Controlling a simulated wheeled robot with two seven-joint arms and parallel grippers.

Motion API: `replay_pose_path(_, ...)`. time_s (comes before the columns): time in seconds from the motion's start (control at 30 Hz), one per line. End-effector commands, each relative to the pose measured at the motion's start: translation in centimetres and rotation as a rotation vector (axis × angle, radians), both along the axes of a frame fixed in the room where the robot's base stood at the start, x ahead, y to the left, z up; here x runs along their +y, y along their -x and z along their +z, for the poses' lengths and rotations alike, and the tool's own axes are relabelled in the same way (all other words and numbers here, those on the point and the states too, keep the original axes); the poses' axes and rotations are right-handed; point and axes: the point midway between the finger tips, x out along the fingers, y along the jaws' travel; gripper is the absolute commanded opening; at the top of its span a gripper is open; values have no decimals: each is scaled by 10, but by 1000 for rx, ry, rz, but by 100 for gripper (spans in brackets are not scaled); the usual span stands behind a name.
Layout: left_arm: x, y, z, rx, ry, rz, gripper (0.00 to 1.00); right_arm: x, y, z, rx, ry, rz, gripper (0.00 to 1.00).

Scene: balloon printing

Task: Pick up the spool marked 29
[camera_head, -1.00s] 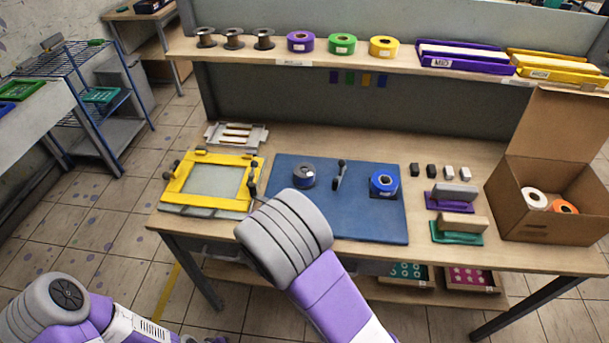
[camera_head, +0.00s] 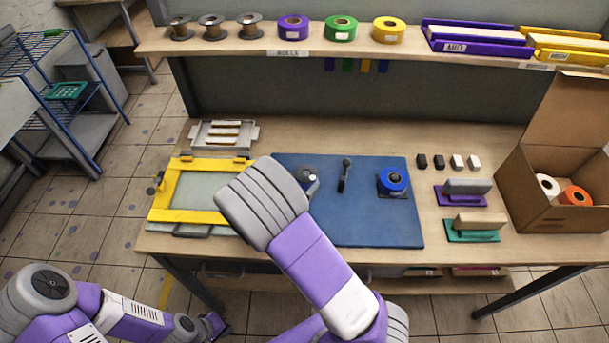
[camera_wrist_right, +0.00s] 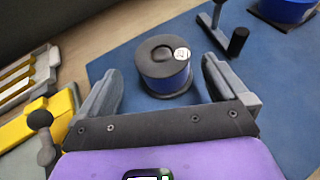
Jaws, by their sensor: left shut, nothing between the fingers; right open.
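A blue spool with a dark grey top (camera_wrist_right: 163,70) stands upright on the blue mat in the right wrist view; its small round white label is too small to read. In the head view this spool (camera_head: 309,180) is partly hidden by my right arm. My right gripper (camera_wrist_right: 161,66) is open, its two fingers on either side of the spool in the picture, with nothing held; I cannot tell whether they touch it. A brighter blue spool (camera_head: 393,180) sits at the mat's right side. My left gripper (camera_head: 212,326) is shut and empty, low at the front left.
A black-knobbed lever (camera_head: 345,174) stands on the mat (camera_head: 350,225) between the spools. A yellow frame (camera_head: 165,190) lies to the left. Shelf spools, including a purple one (camera_head: 293,29), line the back. A cardboard box (camera_head: 530,195) stands at the right.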

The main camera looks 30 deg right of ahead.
Motion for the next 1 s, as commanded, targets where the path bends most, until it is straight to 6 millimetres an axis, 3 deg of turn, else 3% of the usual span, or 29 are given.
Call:
replay_pose_path(0.3,0,0,-10,-1,0,0,0,-35,-17,-23,0,0,-2,100)
replay_pose_path(0.6,0,-1,-10,-1,0,0,0,-39,-20,-23,0,-1,1,100)
replay_pose_path(0.93,0,-1,-10,-1,0,0,0,-39,-20,-23,-1,-2,1,51)
replay_pose_path(1.0,0,-1,-10,-1,0,0,0,-39,-20,-23,-1,-2,1,48)
